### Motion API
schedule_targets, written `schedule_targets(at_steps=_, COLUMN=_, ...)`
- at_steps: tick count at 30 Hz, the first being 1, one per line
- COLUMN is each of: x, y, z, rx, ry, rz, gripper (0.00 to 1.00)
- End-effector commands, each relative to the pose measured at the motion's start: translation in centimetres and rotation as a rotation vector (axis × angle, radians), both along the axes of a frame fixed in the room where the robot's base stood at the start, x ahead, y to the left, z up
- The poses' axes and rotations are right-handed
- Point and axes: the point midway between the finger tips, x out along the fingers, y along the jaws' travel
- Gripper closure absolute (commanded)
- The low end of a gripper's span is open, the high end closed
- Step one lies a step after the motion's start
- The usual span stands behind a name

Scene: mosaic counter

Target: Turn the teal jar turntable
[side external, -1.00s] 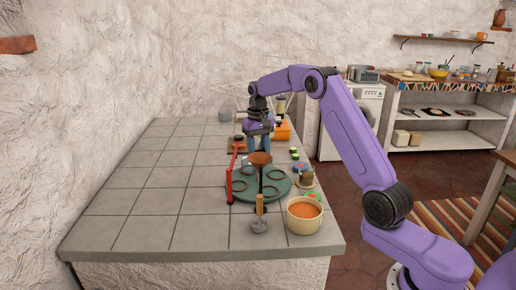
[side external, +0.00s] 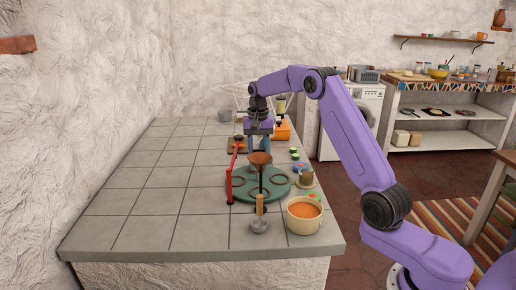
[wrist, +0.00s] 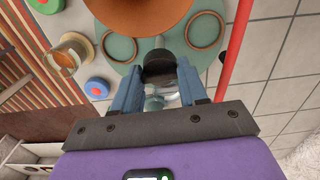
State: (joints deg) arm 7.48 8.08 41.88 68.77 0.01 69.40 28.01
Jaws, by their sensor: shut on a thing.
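The teal turntable (side external: 246,195) is a flat round disc with brown rings on it, lying on the tiled counter. It also fills the top of the wrist view (wrist: 150,44). My gripper (side external: 261,147) is at the far side of the disc, pointing down. In the wrist view its two blue fingers (wrist: 160,84) close around a dark rounded knob (wrist: 158,66) at the disc's edge. The finger contact is partly hidden. No jar can be made out clearly on the disc.
A copper funnel (side external: 260,158) stands over the disc. A red bar (side external: 229,184) runs along its left side. An orange-filled pot (side external: 303,216), a small jar (side external: 306,178) and a wooden-handled tool (side external: 259,214) are close by. The counter's left side is clear.

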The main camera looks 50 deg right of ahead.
Motion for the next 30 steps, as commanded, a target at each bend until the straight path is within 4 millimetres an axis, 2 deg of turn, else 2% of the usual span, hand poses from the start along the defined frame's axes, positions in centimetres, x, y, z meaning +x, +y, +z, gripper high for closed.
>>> schedule_targets(at_steps=19, x=0.14, y=-0.07, z=0.2, rx=-0.003, ry=-0.007, rz=-0.025, gripper=1.0)
schedule_targets(at_steps=20, x=0.14, y=-0.07, z=0.2, rx=-0.003, ry=-0.007, rz=-0.025, gripper=0.48)
schedule_targets(at_steps=30, x=0.06, y=-0.03, z=0.22, rx=-0.001, ry=-0.004, rz=-0.025, gripper=0.47)
